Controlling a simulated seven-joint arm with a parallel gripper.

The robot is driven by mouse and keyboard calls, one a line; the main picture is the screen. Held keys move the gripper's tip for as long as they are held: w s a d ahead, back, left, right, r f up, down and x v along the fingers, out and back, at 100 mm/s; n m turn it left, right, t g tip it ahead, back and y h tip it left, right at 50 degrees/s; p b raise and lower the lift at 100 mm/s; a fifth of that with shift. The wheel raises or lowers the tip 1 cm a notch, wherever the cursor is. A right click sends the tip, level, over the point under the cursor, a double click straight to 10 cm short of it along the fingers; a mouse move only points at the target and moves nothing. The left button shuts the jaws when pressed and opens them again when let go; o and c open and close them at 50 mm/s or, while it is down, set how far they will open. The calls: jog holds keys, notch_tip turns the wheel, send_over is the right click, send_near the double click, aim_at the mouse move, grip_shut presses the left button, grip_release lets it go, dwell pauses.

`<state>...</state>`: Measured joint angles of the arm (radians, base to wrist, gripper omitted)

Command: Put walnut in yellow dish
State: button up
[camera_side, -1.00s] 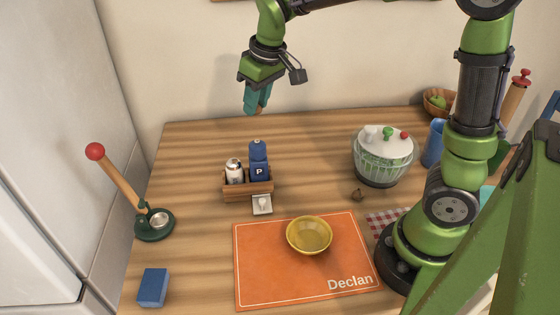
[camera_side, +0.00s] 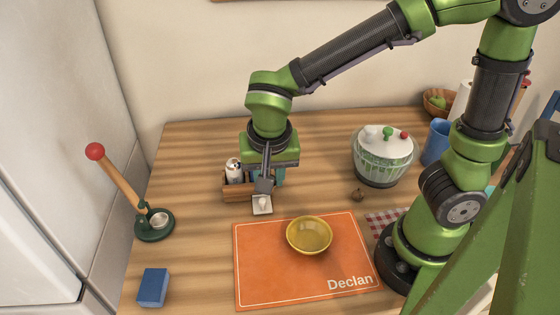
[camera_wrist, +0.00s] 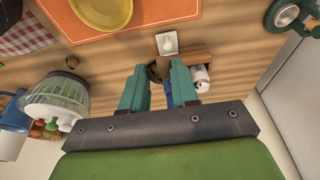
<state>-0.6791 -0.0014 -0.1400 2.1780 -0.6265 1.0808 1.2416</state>
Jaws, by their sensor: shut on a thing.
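The wooden shaker caddy (camera_side: 236,192) with a silver-topped shaker (camera_side: 234,170) is close under my gripper. A white switch-like plate (camera_side: 262,205) lies before it. A small brown item (camera_side: 358,194) lies right, near a salad spinner (camera_side: 384,160). The orange mat (camera_side: 262,278) is otherwise clear.

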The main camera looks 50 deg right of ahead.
jog(key=s+f+m+g+h, duration=0.1)
jog(key=s+f+m+g, duration=0.2)
jog(key=s+m, duration=0.55)
jog(key=m+g, duration=0.1)
jog(key=m, duration=0.7)
send_over(303, 240)
jog(key=shift+y, duration=0.3)
jog(key=shift+w+a+f, duration=0.1)
jog(key=shift+a+f, duration=0.05)
jog(key=shift+f, duration=1.3)
jog(key=shift+w+a+f, duration=0.1)
jog(key=shift+w+f, duration=0.05)
jog(key=shift+f, duration=1.3)
jog(key=shift+w+a+f, duration=0.1)
jog(key=shift+a+f, duration=0.05)
jog(key=shift+f, duration=1.3)
jog(key=shift+f, duration=0.1)
jog(key=shift+f, duration=0.5)
jog(key=o, duration=0.7)
jog(key=shift+r, duration=0.15)
